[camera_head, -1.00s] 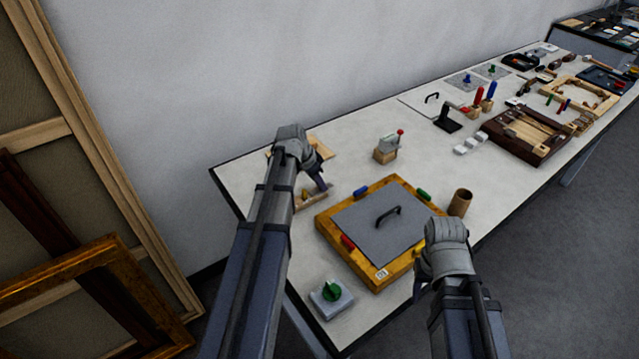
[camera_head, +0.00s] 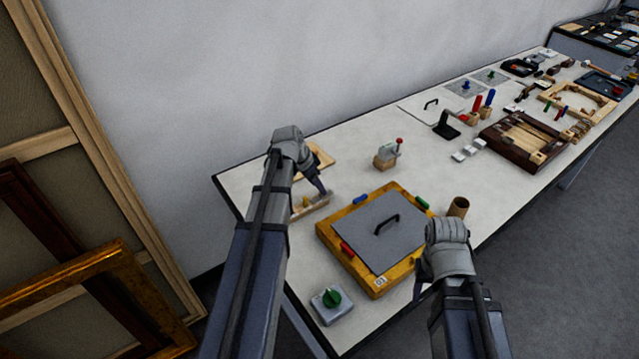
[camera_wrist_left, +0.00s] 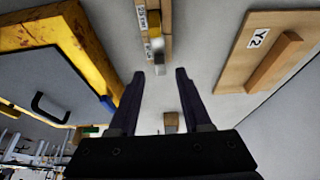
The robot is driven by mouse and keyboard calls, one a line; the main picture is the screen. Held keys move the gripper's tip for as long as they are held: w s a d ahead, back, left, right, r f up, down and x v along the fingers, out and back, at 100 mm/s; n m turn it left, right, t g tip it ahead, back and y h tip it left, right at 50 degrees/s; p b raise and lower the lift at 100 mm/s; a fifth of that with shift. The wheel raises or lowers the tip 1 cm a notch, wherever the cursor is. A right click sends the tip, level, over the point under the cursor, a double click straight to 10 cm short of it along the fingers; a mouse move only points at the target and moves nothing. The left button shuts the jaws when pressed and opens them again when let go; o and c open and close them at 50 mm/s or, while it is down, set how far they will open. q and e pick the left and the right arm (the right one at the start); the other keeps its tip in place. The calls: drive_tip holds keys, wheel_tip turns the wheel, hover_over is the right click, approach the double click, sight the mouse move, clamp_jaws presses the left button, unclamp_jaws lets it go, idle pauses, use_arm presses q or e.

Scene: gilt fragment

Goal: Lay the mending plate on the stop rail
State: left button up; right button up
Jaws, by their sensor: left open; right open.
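My left gripper (camera_head: 321,188) is open and empty above the far left part of the table. In the left wrist view its fingertips (camera_wrist_left: 160,73) point at a narrow labelled wooden holder (camera_wrist_left: 139,40). A small piece with a yellow part and a grey end (camera_wrist_left: 157,44) is at this holder; it may be the mending plate, but I cannot tell surely. The holder (camera_head: 313,211) also shows in the head view. A wooden board marked Y2 (camera_wrist_left: 240,30) carries a raised strip (camera_wrist_left: 274,62), which looks like the stop rail. My right gripper (camera_head: 418,288) is open near the table's front edge.
A gilt frame (camera_head: 377,288) with a grey handled panel (camera_head: 365,220) lies between my arms. Large frames lean at the left.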

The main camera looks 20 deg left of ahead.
use_arm(q)
drive_tip(key=p+v, duration=0.7)
drive_tip(key=v, duration=0.1)
drive_tip(key=shift+s+r, duration=0.15)
drive_tip(key=shift+r, duration=0.2)
drive_tip(key=shift+a, duration=0.1)
drive_tip(key=s+d+g+y, duration=0.1)
drive_tip(key=s+d, duration=0.5)
drive_tip(key=d, duration=0.3)
drive_tip(key=s+d+f+n+g+y, duration=0.1)
drive_tip(key=s+d, duration=0.5)
drive_tip(key=d, duration=0.3)
drive_tip(key=s+d+n+g+y, duration=0.1)
drive_tip(key=s+d+g, duration=0.1)
drive_tip(key=s+d, duration=0.3)
drive_tip(key=d, duration=0.4)
drive_tip(key=shift+s+d+f, duration=0.3)
drive_tip(key=shift+s+d, duration=0.05)
drive_tip(key=shift+s, duration=0.05)
